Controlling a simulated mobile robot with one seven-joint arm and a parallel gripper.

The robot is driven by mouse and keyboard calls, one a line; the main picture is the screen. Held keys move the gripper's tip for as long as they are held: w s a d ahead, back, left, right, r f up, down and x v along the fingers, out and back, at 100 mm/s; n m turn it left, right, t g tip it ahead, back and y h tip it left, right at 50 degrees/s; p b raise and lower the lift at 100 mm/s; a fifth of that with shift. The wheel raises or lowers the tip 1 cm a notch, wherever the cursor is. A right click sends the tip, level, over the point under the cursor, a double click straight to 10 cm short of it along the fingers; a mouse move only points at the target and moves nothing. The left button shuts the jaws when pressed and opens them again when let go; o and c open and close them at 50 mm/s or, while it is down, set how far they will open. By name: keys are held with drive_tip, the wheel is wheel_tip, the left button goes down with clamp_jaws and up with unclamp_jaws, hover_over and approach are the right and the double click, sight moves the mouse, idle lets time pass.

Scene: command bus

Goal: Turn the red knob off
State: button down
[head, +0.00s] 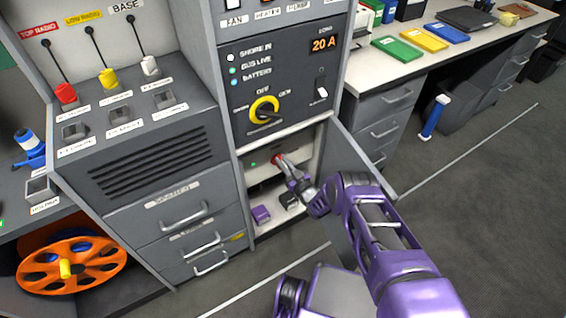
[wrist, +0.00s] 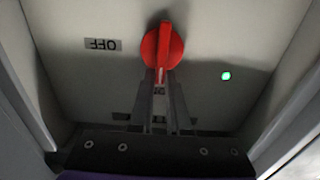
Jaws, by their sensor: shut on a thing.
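The red knob (wrist: 163,46) sits on the pale back panel of an open compartment, its handle running up and down in the wrist view. In the head view the knob (head: 277,159) is a small red spot, partly hidden by my gripper. My gripper (wrist: 163,80) reaches into the compartment with its two fingers closed on the lower end of the knob's handle. An OFF label (wrist: 102,44), upside down in the wrist view, is left of the knob. A green light (wrist: 226,76) glows to the right of it.
The compartment's grey door (head: 360,165) stands open to the right, close to my arm. Compartment walls flank my gripper. A purple block (head: 261,214) lies on the compartment floor. A yellow rotary switch (head: 265,109) is on the panel above. Drawers (head: 190,222) stand to the left.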

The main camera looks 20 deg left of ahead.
drive_tip(key=m, duration=0.3)
drive_tip(key=w+d+m, duration=0.1)
drive_tip(key=m, duration=0.5)
drive_tip(key=shift+w+d+f, duration=0.2)
drive_tip(key=shift+w+f, duration=0.05)
drive_tip(key=shift+f, duration=0.15)
drive_tip(key=shift+w+d+f+m, duration=0.1)
drive_tip(key=shift+f+m, duration=0.25)
drive_tip(key=shift+m, duration=1.1)
drive_tip(key=shift+w+d+f+m, duration=0.1)
drive_tip(key=shift+f+m, duration=0.2)
drive_tip(key=shift+m, duration=1.2)
drive_tip(key=shift+w+f+m, duration=0.1)
drive_tip(key=shift+f+m, duration=0.25)
drive_tip(key=shift+m, duration=1.1)
drive_tip(key=c, duration=0.9)
unclamp_jaws()
